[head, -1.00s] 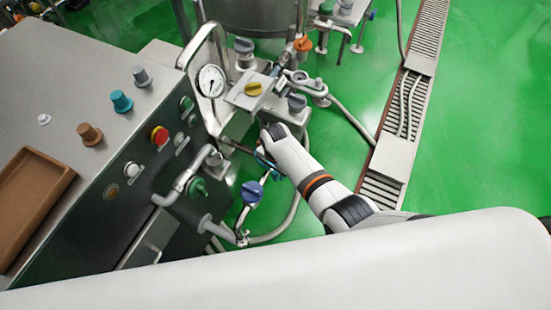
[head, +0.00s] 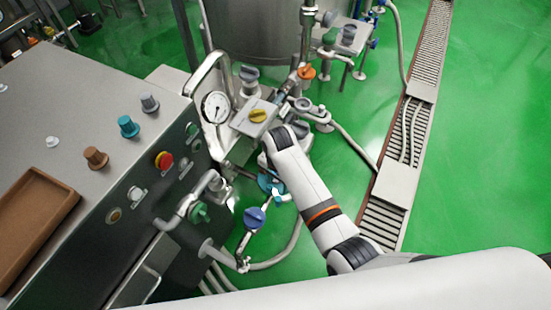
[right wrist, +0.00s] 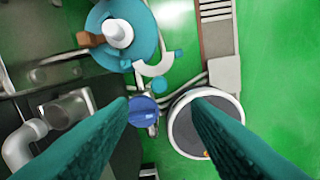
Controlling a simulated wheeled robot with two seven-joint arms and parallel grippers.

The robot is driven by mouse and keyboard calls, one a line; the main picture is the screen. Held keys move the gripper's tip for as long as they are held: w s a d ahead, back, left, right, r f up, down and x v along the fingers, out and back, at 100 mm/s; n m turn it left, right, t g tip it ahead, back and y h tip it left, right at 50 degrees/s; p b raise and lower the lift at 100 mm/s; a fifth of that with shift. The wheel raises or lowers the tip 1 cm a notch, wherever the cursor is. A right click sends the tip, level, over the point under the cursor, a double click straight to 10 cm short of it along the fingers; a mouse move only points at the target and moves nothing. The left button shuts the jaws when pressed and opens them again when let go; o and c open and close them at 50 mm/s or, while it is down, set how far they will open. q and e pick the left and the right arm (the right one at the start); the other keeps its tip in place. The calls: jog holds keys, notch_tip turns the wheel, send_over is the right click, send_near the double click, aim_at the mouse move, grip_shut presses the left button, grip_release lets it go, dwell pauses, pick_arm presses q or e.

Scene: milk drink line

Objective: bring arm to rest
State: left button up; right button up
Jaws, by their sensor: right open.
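My right arm comes in from the lower right in the head view. Its gripper (head: 268,183) points down beside the valve pipework, with only some teal showing past the wrist. In the right wrist view the two teal fingers of the gripper (right wrist: 160,105) stand wide apart with nothing held between them. A blue knob (right wrist: 142,110) shows beyond the left fingertip; a blue knob (head: 255,219) on the pipework also shows in the head view. My left gripper is not in view.
A steel control cabinet (head: 75,85) with knobs and a brown tray (head: 35,205) stands left. A pressure gauge (head: 215,107) and yellow knob (head: 257,116) sit close to my wrist. A steel tank (head: 250,30) stands behind. Green floor (head: 485,130) is open right of the drain (head: 407,150).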

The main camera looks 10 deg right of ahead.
jog(key=s+d+r+n+t, duration=0.1)
jog(key=s+d+n, duration=0.25)
jog(key=s, duration=0.25)
jog(key=s+d+n+t, duration=0.1)
jog(key=s+d+n, duration=0.1)
jog(key=s+d, duration=0.3)
jog(key=s+d+r+n+t, duration=0.1)
jog(key=s+d+r+n, duration=0.15)
jog(key=s+r, duration=0.3)
jog(key=s+d+r+n+t, duration=0.1)
jog(key=s+d+r+n, duration=0.2)
jog(key=s, duration=0.4)
notch_tip(320, 180, down, 30)
jog(key=s+a+g+b, duration=0.2)
jog(key=b, duration=0.2)
jog(key=s+d+f+n+g+b, duration=0.1)
jog(key=s+d+f+b, duration=0.1)
jog(key=s+f, duration=1.3)
notch_tip(320, 180, down, 2)
jog(key=shift+s+d+f, duration=0.25)
jog(key=shift+s+d, duration=0.1)
jog(key=shift+d, duration=0.35)
